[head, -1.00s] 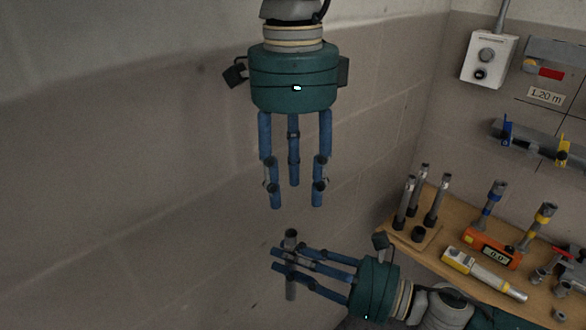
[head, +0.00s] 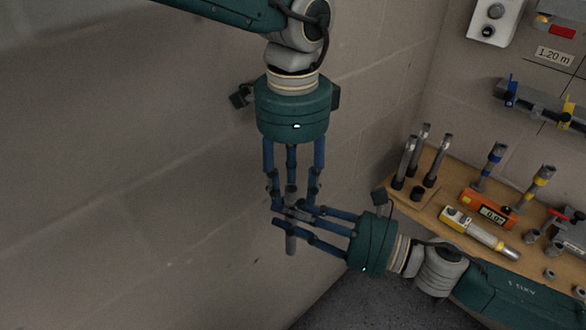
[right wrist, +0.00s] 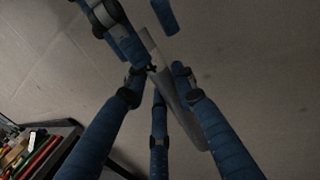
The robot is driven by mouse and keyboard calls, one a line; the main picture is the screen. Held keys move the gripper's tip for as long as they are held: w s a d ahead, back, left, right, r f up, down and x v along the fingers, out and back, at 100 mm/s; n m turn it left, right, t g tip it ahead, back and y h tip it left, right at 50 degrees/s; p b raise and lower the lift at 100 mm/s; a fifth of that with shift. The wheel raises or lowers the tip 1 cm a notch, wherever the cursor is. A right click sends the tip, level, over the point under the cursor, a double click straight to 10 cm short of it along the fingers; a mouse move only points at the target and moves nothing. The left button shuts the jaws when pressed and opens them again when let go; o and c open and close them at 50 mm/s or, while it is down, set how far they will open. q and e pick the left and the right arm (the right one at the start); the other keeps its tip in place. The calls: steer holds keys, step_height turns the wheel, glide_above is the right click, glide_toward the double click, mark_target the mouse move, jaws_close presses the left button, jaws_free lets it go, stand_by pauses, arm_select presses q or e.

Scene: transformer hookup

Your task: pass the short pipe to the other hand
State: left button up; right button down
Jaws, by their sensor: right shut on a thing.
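The short grey pipe (head: 291,245) stands roughly upright in front of the wall in the head view. My right gripper (head: 281,216) comes in from the right and is shut on the pipe's middle. My left gripper (head: 292,207) points down from above. Its fingers are spread around the pipe's upper end, and they look open. The fingertips of both grippers overlap in the picture, so I cannot tell whether the left fingers touch the pipe. In the right wrist view the pipe (right wrist: 183,105) runs slanted between my right fingers, with blue left fingers (right wrist: 122,42) close at the top.
A wooden bench (head: 437,196) at the right holds upright grey pipes (head: 424,150), an orange meter (head: 487,208) and a yellow-grey tool (head: 478,232). The space left of the grippers is clear.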

arm_select(q)
steer(key=shift+f, duration=0.1)
jaws_close()
arm_select(e)
steer(key=c, duration=1.3)
jaws_free()
steer(key=shift+c, duration=0.2)
